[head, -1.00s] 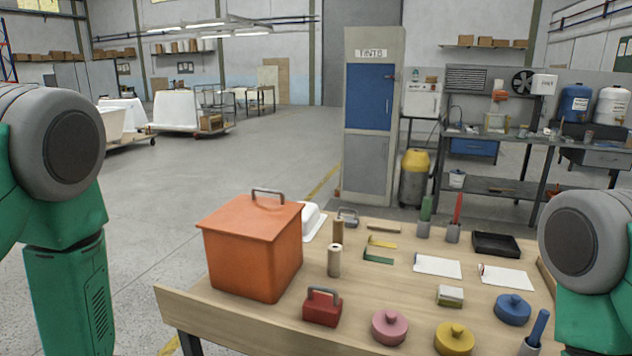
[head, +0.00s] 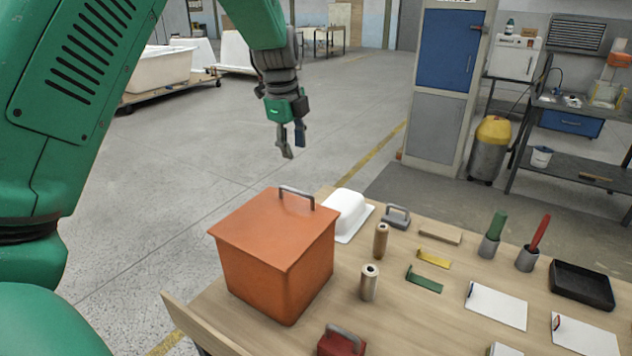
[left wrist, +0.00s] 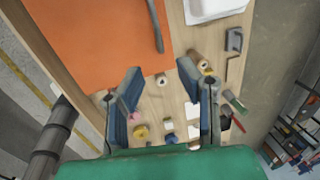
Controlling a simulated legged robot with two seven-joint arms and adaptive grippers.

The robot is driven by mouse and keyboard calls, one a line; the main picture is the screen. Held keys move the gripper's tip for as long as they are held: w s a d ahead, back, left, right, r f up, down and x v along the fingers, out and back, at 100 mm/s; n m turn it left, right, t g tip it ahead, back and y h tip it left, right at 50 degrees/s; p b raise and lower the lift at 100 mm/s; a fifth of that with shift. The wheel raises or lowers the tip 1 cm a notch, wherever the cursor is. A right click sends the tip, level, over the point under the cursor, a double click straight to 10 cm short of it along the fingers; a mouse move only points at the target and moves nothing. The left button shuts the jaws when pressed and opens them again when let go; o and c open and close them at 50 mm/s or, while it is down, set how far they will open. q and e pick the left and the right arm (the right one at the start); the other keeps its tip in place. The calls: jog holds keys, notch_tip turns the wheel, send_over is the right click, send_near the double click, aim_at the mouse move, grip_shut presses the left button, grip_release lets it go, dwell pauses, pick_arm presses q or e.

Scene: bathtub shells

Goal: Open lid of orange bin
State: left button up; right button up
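The orange bin (head: 278,272) stands upright on the left end of the wooden table, with its orange lid (head: 272,228) closed on top. A grey bar handle (head: 297,192) stands up from the lid near its far edge. My left gripper (head: 291,148) is open and empty in the air, above and behind the lid, pointing down and apart from the handle. In the left wrist view, its two blue-padded fingers (left wrist: 164,112) are spread apart, with the lid (left wrist: 95,45) and handle (left wrist: 155,25) at the upper left. My right gripper is not in view.
A white tub-shaped shell (head: 346,214) sits right behind the bin. A raised wooden edge (head: 205,325) runs along the table's left front.

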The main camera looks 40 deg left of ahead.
aim_at(298, 191)
pick_arm(q)
jog(key=f, duration=0.4)
jog(key=w+a+f+p, duration=0.1)
jog(key=f, duration=0.3)
jog(key=w+a+f, duration=0.1)
jog(key=f, duration=0.3)
jog(key=shift+a, duration=0.1)
jog(key=shift+f, duration=0.2)
jog(key=shift+d+f, duration=0.15)
jog(key=shift+d, duration=0.15)
jog(key=shift+w+d, duration=0.1)
jog(key=shift+d, duration=0.4)
grip_shut()
jog(key=shift+a, duration=0.3)
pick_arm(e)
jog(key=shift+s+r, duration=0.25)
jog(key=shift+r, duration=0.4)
